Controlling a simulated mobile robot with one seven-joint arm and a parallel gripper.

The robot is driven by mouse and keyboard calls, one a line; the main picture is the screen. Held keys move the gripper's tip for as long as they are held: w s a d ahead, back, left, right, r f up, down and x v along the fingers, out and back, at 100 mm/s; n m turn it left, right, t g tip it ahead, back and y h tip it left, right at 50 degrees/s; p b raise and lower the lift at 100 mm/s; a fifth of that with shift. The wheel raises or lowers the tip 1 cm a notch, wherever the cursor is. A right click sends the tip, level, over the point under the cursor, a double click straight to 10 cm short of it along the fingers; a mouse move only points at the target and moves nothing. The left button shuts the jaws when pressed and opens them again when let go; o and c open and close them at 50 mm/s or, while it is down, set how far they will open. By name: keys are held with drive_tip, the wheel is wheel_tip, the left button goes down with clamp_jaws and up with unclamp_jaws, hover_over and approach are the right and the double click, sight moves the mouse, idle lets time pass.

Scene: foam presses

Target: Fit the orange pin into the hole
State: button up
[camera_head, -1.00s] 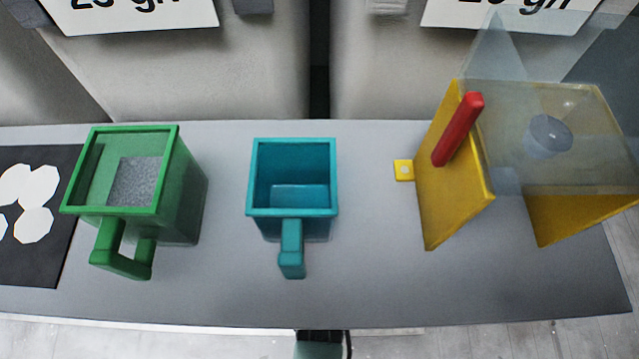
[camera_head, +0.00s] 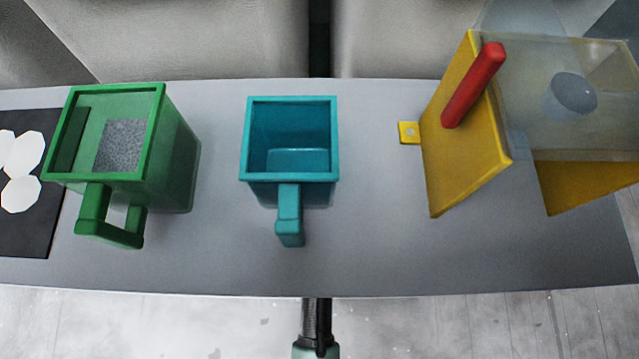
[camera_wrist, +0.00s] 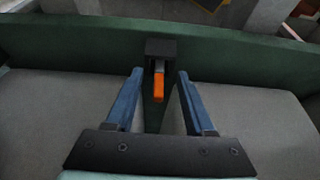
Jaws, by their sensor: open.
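The orange pin (camera_wrist: 158,88) shows in the wrist view. Its grey end meets a black block (camera_wrist: 161,48) on a dark green wall or bar (camera_wrist: 90,42). My gripper (camera_wrist: 160,73) is open, with one blue finger on each side of the pin in the picture. Nothing is held between the fingers, and I cannot tell how far beyond them the pin is. The head view does not show the pin or my fingers. A small yellow tab (camera_head: 409,133) with a pale round spot sits left of the yellow press; I cannot tell whether the spot is the hole.
On the grey table (camera_head: 370,250) stand a green container (camera_head: 175,160), a teal container (camera_head: 260,182) and a yellow press (camera_head: 450,170) with a red lever (camera_head: 474,85). A black mat (camera_head: 30,235) with white discs lies at left. The table's front strip is clear.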

drive_tip(key=shift+w+f+b, duration=0.3)
drive_tip(key=shift+w, duration=0.55)
drive_tip(key=shift+w+f+b, duration=0.3)
drive_tip(key=shift+w, duration=0.5)
clamp_jaws()
